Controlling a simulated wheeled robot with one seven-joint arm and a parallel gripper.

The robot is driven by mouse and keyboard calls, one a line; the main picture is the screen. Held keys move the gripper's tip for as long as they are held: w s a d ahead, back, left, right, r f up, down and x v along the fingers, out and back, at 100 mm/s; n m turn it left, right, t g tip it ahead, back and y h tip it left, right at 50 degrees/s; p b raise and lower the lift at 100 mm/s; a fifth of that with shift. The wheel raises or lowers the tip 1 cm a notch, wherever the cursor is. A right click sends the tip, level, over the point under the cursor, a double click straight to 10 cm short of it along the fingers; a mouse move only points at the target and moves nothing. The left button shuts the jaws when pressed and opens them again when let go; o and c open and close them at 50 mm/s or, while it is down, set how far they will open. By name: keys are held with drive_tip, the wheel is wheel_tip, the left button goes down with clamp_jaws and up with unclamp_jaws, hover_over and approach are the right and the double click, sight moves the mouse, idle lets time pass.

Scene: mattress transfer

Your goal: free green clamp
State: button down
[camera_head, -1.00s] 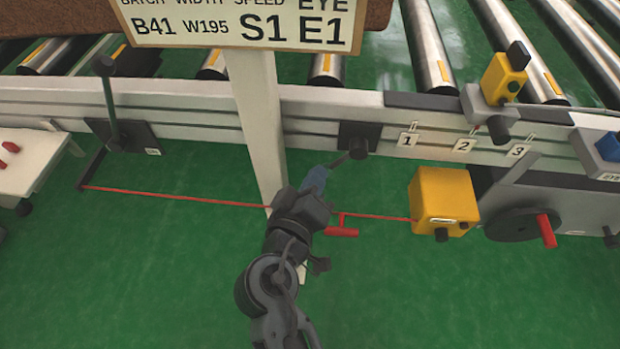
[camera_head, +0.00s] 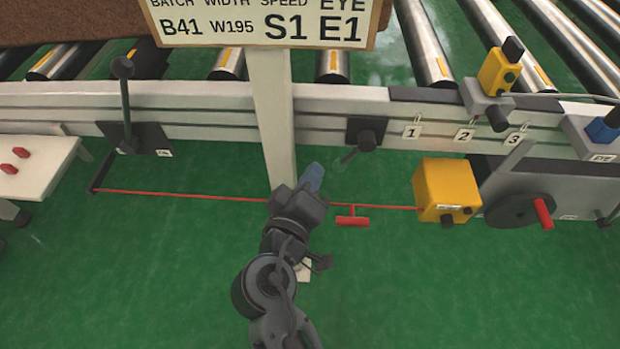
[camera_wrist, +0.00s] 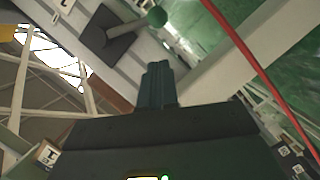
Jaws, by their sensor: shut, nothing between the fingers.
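The green clamp is a dark square plate (camera_head: 360,128) on the conveyor's side rail with a short dark lever (camera_head: 350,156) that slants down and to the left. In the wrist view the lever's green ball end (camera_wrist: 157,17) lies beyond my fingertips, with its dark plate (camera_wrist: 106,38) to the left. My gripper (camera_head: 314,172) is shut and empty, in front of the white post, to the left of and slightly below the lever's end. It also shows in the wrist view (camera_wrist: 157,70), with a gap between it and the ball.
A white post (camera_head: 273,120) stands behind my gripper and carries a sign (camera_head: 260,25). A red cord (camera_head: 190,194) with a red handle (camera_head: 352,221) runs across to a yellow box (camera_head: 446,190). Another dark lever (camera_head: 125,100) stands on the rail at left. Green floor in front is clear.

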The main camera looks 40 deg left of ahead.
drive_tip(key=v, duration=0.9)
drive_tip(key=shift+d+p, duration=0.2)
drive_tip(key=shift+p, duration=0.15)
drive_tip(key=s+d+f+m+g, duration=0.15)
drive_tip(key=d+f, duration=0.25)
drive_tip(key=d, duration=0.4)
drive_tip(key=s+d+f+m+g, duration=0.1)
drive_tip(key=s+d+f+g, duration=0.1)
drive_tip(key=d+f, duration=0.35)
drive_tip(key=s+d+r+m, duration=0.3)
drive_tip(key=s+d+m, duration=0.3)
drive_tip(key=d, duration=0.7)
drive_tip(key=s+d+r+m+t+h, duration=0.3)
drive_tip(key=s+d+r+m+h, duration=0.25)
drive_tip(key=s+d+r, duration=0.65)
wheel_tip(320, 180, up, 16)
drive_tip(key=w+p, duration=0.1)
drive_tip(key=p, duration=1.4)
drive_tip(key=shift+w+y, duration=0.2)
drive_tip(key=shift+y, duration=0.25)
